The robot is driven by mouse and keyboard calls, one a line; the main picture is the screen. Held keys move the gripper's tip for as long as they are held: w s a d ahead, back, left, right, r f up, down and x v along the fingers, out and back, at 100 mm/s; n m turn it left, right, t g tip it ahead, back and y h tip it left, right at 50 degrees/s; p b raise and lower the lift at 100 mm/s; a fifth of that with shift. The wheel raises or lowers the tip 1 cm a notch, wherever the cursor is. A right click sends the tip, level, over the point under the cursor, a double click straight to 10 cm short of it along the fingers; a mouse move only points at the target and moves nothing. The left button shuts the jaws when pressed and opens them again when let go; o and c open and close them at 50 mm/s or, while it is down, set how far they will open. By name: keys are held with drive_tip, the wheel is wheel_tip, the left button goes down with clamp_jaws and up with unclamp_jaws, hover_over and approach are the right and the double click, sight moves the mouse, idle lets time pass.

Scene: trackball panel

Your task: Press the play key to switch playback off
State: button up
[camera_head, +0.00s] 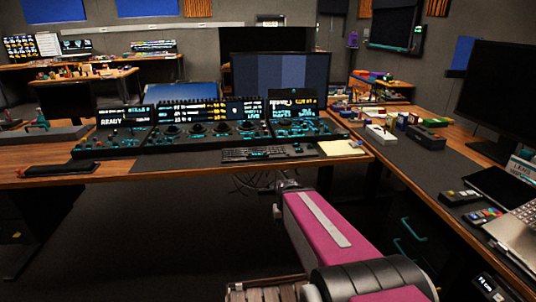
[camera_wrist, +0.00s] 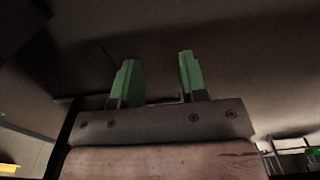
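The trackball panel (camera_head: 205,137) is a wide black console on the wooden desk (camera_head: 130,180), with dials, teal-lit controls and lit displays along its back. The play key is too small to pick out among its keys. In the wrist view, my gripper (camera_wrist: 157,62) shows two green fingers spread apart with nothing between them, facing a dark, plain surface. In the head view my pink arm reaches up from the bottom toward the desk's front edge. I cannot make out the fingers there, and the gripper appears low, apart from the panel.
A keyboard (camera_head: 262,154) and a yellow notepad (camera_head: 341,148) lie at the front edge, right of the panel's middle. A black tablet-like object (camera_head: 60,169) lies at left. A monitor (camera_head: 281,76) stands behind. The right-hand desk holds small boxes, remotes and a laptop (camera_head: 522,228).

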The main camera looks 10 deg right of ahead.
clamp_jaws()
idle(1.5)
